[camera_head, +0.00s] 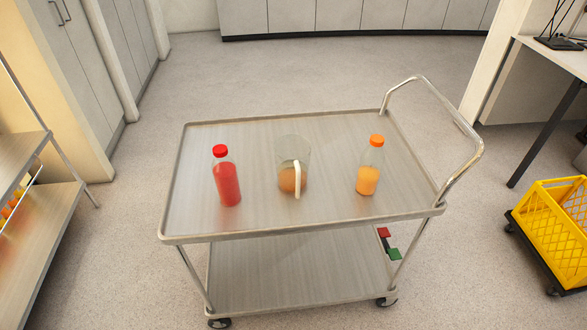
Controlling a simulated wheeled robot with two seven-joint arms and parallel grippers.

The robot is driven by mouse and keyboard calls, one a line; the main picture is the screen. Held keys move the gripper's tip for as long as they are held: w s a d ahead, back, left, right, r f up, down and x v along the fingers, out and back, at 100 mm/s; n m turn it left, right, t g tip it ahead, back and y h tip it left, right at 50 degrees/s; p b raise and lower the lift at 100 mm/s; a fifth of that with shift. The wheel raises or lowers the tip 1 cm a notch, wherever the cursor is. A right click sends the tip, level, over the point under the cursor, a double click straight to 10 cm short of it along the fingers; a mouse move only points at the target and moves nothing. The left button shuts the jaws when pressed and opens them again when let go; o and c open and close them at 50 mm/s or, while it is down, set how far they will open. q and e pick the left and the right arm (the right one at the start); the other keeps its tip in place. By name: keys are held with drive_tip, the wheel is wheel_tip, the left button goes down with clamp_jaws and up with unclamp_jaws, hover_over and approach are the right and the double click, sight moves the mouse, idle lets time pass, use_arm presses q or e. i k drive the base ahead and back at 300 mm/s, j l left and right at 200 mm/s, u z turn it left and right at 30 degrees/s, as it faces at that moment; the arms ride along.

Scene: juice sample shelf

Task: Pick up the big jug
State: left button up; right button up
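The big jug (291,150) is clear, with a pale handle facing me and some orange-brown content in its lower part. It stands upright near the middle of the metal cart's top shelf (330,140). A bottle of red juice with a red cap (227,180) stands to its left. A bottle of orange juice with an orange cap (369,168) stands to its right. The jug touches neither bottle. Neither of my grippers shows in the head view.
The cart has a curved push handle (462,125) on the right and a lower shelf (300,275) with small red and green items at its right end. A yellow crate (552,235) stands at right. Shelving (45,215) is at left. The floor behind the cart is clear.

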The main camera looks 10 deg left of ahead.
sight(292, 152)
drive_tip(key=i+j+u, duration=0.25)
drive_tip(key=j, duration=0.3)
drive_tip(key=i+j+u, duration=0.3)
drive_tip(key=i+j, duration=0.15)
